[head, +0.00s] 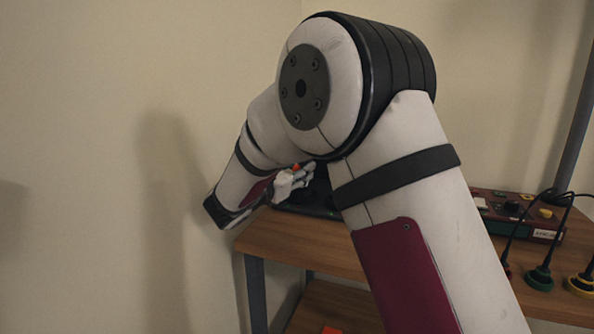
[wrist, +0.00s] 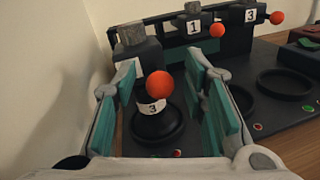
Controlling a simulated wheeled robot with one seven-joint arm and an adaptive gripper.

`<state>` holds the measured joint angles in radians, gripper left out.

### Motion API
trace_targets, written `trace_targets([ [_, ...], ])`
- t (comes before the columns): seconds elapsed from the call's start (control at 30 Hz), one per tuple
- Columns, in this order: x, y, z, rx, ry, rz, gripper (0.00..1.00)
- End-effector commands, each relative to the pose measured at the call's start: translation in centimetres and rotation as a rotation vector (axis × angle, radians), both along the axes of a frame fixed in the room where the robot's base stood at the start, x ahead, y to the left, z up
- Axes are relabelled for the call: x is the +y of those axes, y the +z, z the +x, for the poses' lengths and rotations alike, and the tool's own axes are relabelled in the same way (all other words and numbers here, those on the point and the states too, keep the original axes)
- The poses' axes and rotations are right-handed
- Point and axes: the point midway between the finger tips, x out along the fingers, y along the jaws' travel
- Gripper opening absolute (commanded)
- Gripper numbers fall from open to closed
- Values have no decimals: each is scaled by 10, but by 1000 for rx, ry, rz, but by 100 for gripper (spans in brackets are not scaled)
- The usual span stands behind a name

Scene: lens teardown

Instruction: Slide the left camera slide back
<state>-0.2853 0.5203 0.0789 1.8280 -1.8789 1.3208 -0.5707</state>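The left camera slide (wrist: 139,50) is a dark block with a grey top at the left end of a dark rail in the wrist view. An orange ball knob (wrist: 159,85) is in front of it, between the fingers of my gripper (wrist: 164,68). The teal-padded fingers stand apart on either side of the knob, with gaps visible. Below the knob is a black round piece with a white "3" label (wrist: 151,108); how it joins the knob is unclear. In the head view my gripper (head: 295,180) is small, with orange showing at it, and my arm hides most of the station.
Two more dark blocks labelled "1" (wrist: 193,27) and "3" (wrist: 251,15), each with an orange ball, stand along the rail to the right. Empty black rings (wrist: 285,83) lie on the dark base. A wall is close on the left. A red box (head: 513,207) sits on the table (head: 300,238).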

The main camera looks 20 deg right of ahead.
Motion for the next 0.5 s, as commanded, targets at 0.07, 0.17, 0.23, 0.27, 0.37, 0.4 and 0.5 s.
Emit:
trace_targets([
  [0.07,0,0,0,0,0,0,30],
  [0.17,0,0,0,0,0,0,7],
  [0.23,0,0,0,0,0,0,0],
  [0.27,0,0,0,0,0,0,0],
  [0.37,0,0,0,0,-1,0,0],
  [0.4,0,0,0,0,-1,0,0],
  [0.5,-6,-1,8,1,-3,0,0],
])
